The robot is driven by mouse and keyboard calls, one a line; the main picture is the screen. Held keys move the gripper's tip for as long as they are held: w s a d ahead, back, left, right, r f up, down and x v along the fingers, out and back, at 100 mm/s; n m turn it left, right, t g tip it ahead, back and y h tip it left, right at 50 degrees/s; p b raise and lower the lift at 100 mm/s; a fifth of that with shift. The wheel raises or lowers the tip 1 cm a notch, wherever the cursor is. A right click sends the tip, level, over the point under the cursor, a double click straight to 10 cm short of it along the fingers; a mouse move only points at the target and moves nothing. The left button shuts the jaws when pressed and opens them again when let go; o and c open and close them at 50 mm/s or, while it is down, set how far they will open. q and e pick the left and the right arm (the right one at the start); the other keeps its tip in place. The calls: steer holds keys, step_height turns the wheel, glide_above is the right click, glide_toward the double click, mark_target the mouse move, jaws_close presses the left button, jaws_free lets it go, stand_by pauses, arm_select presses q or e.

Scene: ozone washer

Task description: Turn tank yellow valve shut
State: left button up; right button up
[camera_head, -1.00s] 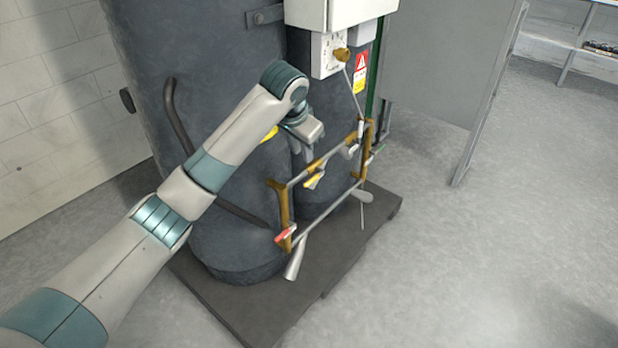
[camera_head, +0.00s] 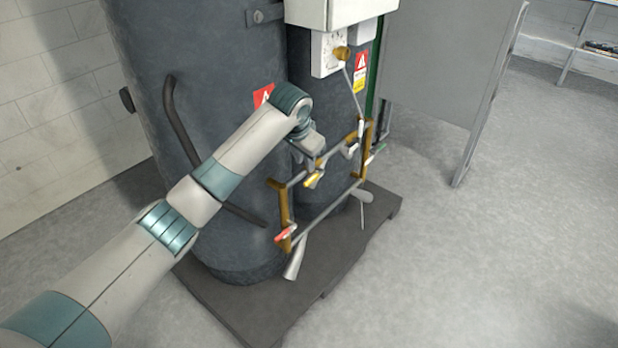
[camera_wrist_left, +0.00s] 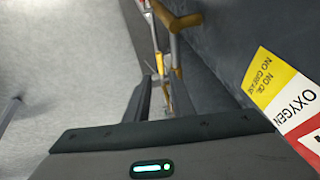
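The yellow valve (camera_head: 313,181) is a small yellow lever on the upper pipe of the manifold in front of the dark tanks (camera_head: 230,240). My left gripper (camera_head: 316,166) is at this valve, just above and behind it in the head view. In the left wrist view, its two dark fingers (camera_wrist_left: 163,82) are apart, with pipework between and beyond them. My right gripper is in neither view.
A bent dark bar (camera_head: 185,130) stands out from the large tank. A control box (camera_head: 330,12) is above. Open floor lies to the right.

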mark_target(310, 179)
arm_select(q)
steer(key=b+x, duration=0.1)
steer(key=x, duration=1)
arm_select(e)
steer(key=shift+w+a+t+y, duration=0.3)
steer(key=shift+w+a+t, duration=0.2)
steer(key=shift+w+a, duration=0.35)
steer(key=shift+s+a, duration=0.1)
arm_select(q)
jaws_close()
